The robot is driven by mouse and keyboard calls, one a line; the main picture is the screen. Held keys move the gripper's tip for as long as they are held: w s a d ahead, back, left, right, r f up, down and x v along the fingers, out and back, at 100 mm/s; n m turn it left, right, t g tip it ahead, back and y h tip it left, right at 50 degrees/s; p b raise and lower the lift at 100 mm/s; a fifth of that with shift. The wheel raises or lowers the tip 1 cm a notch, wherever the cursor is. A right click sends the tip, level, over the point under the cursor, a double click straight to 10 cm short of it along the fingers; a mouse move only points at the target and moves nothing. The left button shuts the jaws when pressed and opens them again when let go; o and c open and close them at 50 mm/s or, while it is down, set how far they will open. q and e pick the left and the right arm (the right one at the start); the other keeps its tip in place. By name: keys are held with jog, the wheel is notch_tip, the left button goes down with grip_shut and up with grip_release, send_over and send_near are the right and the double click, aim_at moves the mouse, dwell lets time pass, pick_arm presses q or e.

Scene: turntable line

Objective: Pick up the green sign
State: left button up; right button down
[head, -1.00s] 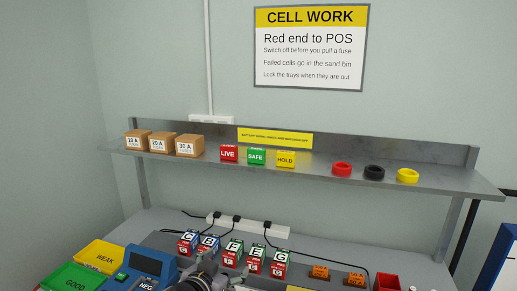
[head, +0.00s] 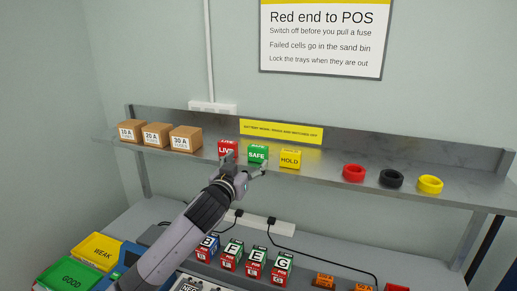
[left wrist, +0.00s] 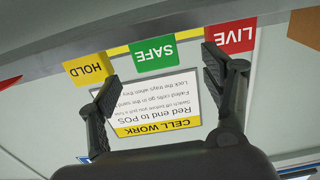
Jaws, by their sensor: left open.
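The green SAFE sign (head: 258,153) stands on the grey shelf (head: 330,170) between the red LIVE sign (head: 227,147) and the yellow HOLD sign (head: 290,159). My left gripper (head: 246,166) is open and empty in front of the green sign, just below its level in the picture. In the left wrist view, which is upside down, the green sign (left wrist: 155,52) lies beyond the gap between the open fingers (left wrist: 160,82). One finger overlaps the lower part of the red sign (left wrist: 233,38), the other is near the yellow sign (left wrist: 88,67). My right gripper is not in view.
Brown fuse boxes (head: 185,139) stand on the shelf to the left. Red, black and yellow rings (head: 391,178) lie to the right. Below are several lettered battery blocks (head: 282,267), a white power strip (head: 275,225), and yellow (head: 97,251) and green (head: 70,275) trays.

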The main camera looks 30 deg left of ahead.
aim_at(256, 150)
pick_arm(q)
jog(key=shift+p+x, duration=0.3)
jog(key=shift+x, duration=0.75)
jog(key=shift+w+r, duration=0.25)
jog(key=shift+r, duration=0.05)
jog(key=w+p, duration=0.2)
jog(key=w, duration=0.1)
jog(key=shift+w+a+r+p, duration=0.15)
jog(key=shift+w+r+p, duration=0.1)
jog(key=shift+r+p, duration=0.15)
jog(key=shift+w+a+f, duration=0.1)
jog(key=shift+w+f, duration=0.1)
jog(key=shift+w, duration=0.4)
jog(key=shift+c, duration=1.2)
jog(key=c, duration=0.8)
jog(key=shift+c, duration=1.1)
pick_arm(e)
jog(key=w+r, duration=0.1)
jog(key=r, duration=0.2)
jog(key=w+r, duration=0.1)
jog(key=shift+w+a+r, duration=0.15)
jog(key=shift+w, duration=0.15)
pick_arm(q)
jog(key=shift+r, duration=0.1)
